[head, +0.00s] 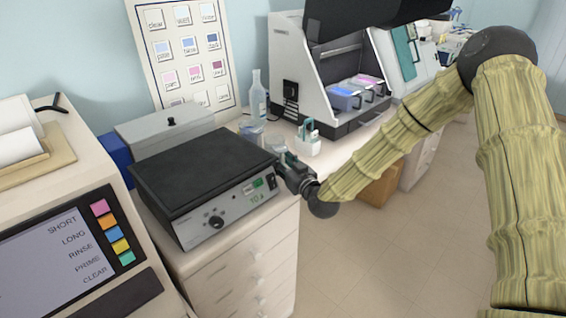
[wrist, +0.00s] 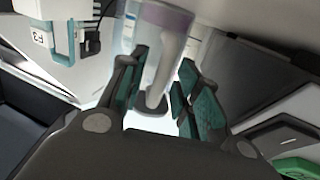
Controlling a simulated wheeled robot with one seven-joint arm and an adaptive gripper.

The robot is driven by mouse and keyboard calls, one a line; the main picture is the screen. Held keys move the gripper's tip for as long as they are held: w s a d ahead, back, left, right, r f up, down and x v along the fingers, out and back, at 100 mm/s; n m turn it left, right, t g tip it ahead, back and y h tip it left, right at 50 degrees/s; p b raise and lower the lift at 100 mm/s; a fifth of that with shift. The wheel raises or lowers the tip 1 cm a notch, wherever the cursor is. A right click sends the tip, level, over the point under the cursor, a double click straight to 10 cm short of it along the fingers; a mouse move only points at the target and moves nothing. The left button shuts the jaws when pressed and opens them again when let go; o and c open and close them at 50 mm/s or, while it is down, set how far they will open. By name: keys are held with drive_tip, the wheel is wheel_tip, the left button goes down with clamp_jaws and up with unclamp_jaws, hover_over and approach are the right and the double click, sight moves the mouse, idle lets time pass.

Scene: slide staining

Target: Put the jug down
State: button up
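The jug (wrist: 162,50) shows in the wrist view as a clear vessel with a purple band and a pale upright handle (wrist: 168,70). In the head view a small part of the clear jug (head: 274,142) shows just past my gripper (head: 283,159), behind the right corner of the black-topped device. In the wrist view my gripper (wrist: 163,85) has its teal-padded fingers apart, one on each side of the handle, with visible gaps. The jug's base is hidden, so I cannot tell for certain whether it rests on the counter.
The black-topped device (head: 205,165) stands close left of my gripper. Open floor (head: 400,240) lies to the right.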

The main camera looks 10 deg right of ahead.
drive_tip(key=shift+r, duration=0.2)
drive_tip(key=shift+s+d+f, duration=0.1)
drive_tip(key=shift+s+f, duration=0.05)
drive_tip(key=shift+s, duration=0.15)
drive_tip(key=b+v, duration=0.2)
drive_tip(key=v, duration=0.9)
drive_tip(key=shift+s, duration=0.2)
drive_tip(key=s+a+f+m+g+h, duration=0.1)
drive_tip(key=s+f+g, duration=0.2)
drive_tip(key=s+f, duration=0.35)
drive_tip(key=s+f+g, duration=0.3)
drive_tip(key=s+f, duration=0.1)
drive_tip(key=f, duration=0.6)
drive_tip(key=s+a+f+m+g+h, duration=0.1)
drive_tip(key=s+f+g, duration=0.1)
drive_tip(key=s+f, duration=0.5)
drive_tip(key=s+d+f+g+h, duration=0.1)
drive_tip(key=s+f+g, duration=0.2)
drive_tip(key=s+f, duration=0.2)
drive_tip(key=s+d+f+m+g+h, duration=0.1)
drive_tip(key=s+f, duration=0.4)
drive_tip(key=s, duration=0.7)
drive_tip(key=s+d+f+m+g+h, duration=0.1)
drive_tip(key=s+d+f+g, duration=0.1)
drive_tip(key=s+f+g, duration=0.3)
drive_tip(key=s, duration=0.4)
drive_tip(key=shift+d+h, duration=0.3)
drive_tip(key=shift+d, duration=0.1)
